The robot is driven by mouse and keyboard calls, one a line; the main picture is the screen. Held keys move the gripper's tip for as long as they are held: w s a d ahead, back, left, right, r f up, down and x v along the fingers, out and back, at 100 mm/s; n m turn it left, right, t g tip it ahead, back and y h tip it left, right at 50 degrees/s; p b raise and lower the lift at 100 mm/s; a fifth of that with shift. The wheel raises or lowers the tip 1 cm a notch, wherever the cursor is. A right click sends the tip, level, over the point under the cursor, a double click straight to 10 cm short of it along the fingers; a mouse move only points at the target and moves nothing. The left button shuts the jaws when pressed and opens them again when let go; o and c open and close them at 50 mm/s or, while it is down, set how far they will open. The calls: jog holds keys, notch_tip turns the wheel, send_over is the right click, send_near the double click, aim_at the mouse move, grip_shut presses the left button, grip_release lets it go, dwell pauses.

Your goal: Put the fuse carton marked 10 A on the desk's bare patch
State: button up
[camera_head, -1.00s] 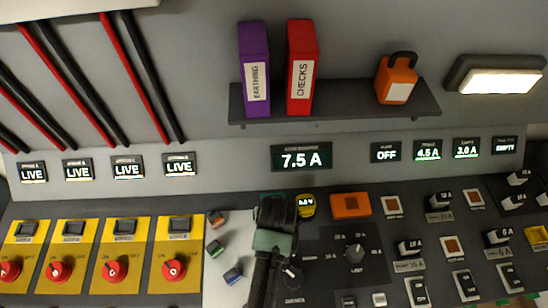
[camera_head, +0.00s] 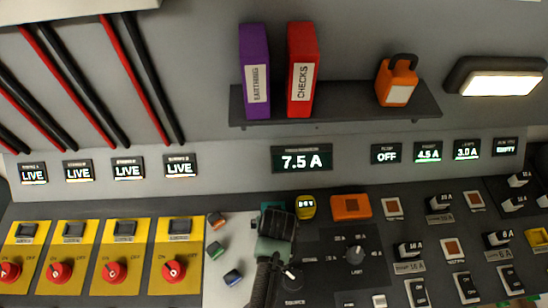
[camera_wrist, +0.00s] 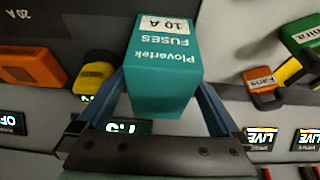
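The teal fuse carton marked 10 A (camera_wrist: 165,68) fills the middle of the wrist view, its lettering upside down. My gripper (camera_wrist: 163,90) has one blue finger along each side of it and appears shut on it. In the head view my gripper (camera_head: 275,219) is over the desk's middle, and only a teal edge of the carton (camera_head: 272,206) shows beyond it. Whether the carton is clear of the desk I cannot tell. A pale desk patch (camera_head: 216,285) lies left of my arm; its lower part looks bare, and my arm hides its right side.
A yellow item (camera_head: 306,207) and an orange carton marked 20 A (camera_wrist: 30,60) lie close by. Red rotary switches (camera_head: 174,268) stand left, and a dark dial panel (camera_head: 330,250) right.

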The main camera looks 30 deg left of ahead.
jog(key=shift+r, duration=0.1)
jog(key=shift+s+d+r, duration=0.1)
jog(key=shift+r, duration=0.4)
jog(key=v, duration=1.1)
jog(key=w+d+r+m+t, duration=0.15)
jog(key=w+r+t, duration=0.3)
jog(key=r, duration=0.75)
jog(key=w+d+r+m+t, duration=0.15)
jog(key=w+r+t, duration=0.35)
jog(key=r, duration=0.6)
jog(key=w+d+r+m+t, duration=0.1)
jog(key=w+d+r+t, duration=0.15)
jog(key=w+r, duration=0.65)
jog(key=s+d+r+m+t+h, duration=0.1)
jog(key=s+r+t, duration=0.3)
jog(key=r, duration=0.6)
jog(key=s+d+r+m+t, duration=0.1)
jog(key=s+d+r+t, duration=0.2)
jog(key=s+r, duration=0.3)
jog(key=s+d+r+t+h, duration=0.1)
jog(key=s+d+r+t, duration=0.3)
jog(key=r, duration=1.2)
jog(key=shift+s+r+m+t+h, duration=0.2)
jog(key=shift+s+m+t+h, duration=0.15)
jog(key=shift+s, duration=0.3)
